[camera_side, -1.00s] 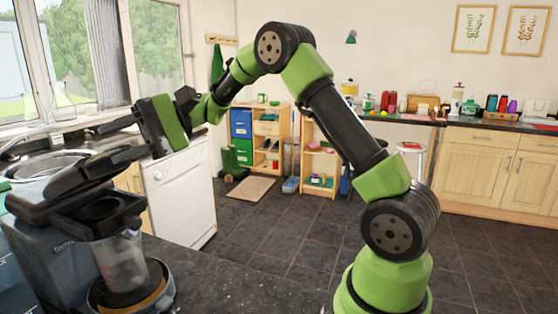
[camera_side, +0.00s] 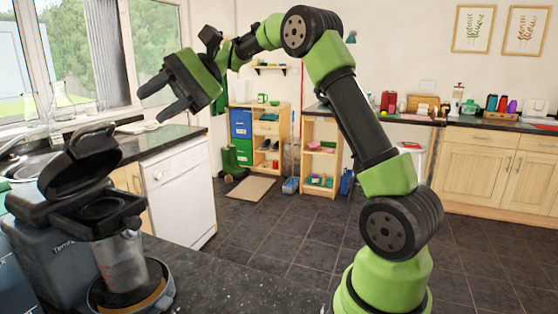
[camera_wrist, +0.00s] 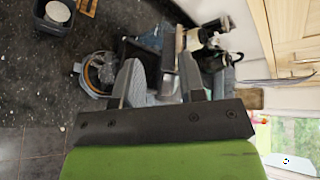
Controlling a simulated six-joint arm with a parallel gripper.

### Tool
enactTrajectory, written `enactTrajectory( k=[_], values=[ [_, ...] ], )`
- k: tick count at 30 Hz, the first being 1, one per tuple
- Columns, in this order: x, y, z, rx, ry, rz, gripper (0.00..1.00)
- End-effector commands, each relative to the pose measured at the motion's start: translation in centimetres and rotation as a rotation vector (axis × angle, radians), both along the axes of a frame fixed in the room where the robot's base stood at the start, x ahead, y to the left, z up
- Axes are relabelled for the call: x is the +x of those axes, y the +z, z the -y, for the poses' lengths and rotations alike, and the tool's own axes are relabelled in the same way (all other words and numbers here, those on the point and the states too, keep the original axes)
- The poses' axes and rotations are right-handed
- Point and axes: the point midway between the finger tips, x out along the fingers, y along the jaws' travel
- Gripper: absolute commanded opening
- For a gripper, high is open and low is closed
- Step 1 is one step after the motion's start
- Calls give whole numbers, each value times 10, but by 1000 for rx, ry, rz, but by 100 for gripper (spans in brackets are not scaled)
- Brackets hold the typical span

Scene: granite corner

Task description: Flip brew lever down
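The black coffee machine (camera_side: 60,240) stands on the dark counter at the left of the side view. Its black hinged lid (camera_side: 85,160) is tilted up above the brew head, with a lever-like handle (camera_side: 128,121) pointing up and right. A clear jug (camera_side: 122,262) sits on the round base below. My gripper (camera_side: 150,105) is up and to the right of the raised lid, apart from it, with its fingers spread and empty. In the wrist view my gripper (camera_wrist: 157,62) also shows a gap between its fingers. The lever is hard to make out there.
A white dishwasher (camera_side: 178,195) and a sink (camera_side: 35,165) are behind the machine. The speckled counter (camera_side: 250,285) is clear to the machine's right.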

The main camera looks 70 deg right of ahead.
Motion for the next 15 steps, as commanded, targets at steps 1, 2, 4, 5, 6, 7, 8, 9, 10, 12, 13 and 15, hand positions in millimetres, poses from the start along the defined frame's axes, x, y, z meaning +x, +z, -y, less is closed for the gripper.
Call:
enactTrajectory(
  k=[1,2,4,5,6,7,8,9,10,12,13,15],
  values=[
    [-7,3,-8,-41,7,3,37],
    [-11,3,-12,-66,10,1,37],
    [-21,3,-20,-124,16,1,37],
    [-25,3,-23,-150,19,0,37],
    [-31,3,-27,-182,21,1,37],
    [-35,3,-30,-207,23,5,37],
    [-40,3,-33,-233,25,7,37],
    [-46,2,-36,-265,28,10,37],
    [-51,2,-38,-290,30,13,37],
    [-62,1,-43,-346,34,23,37],
    [-67,0,-45,-370,35,27,37],
    [-79,-1,-49,-426,39,39,37]
  ],
)
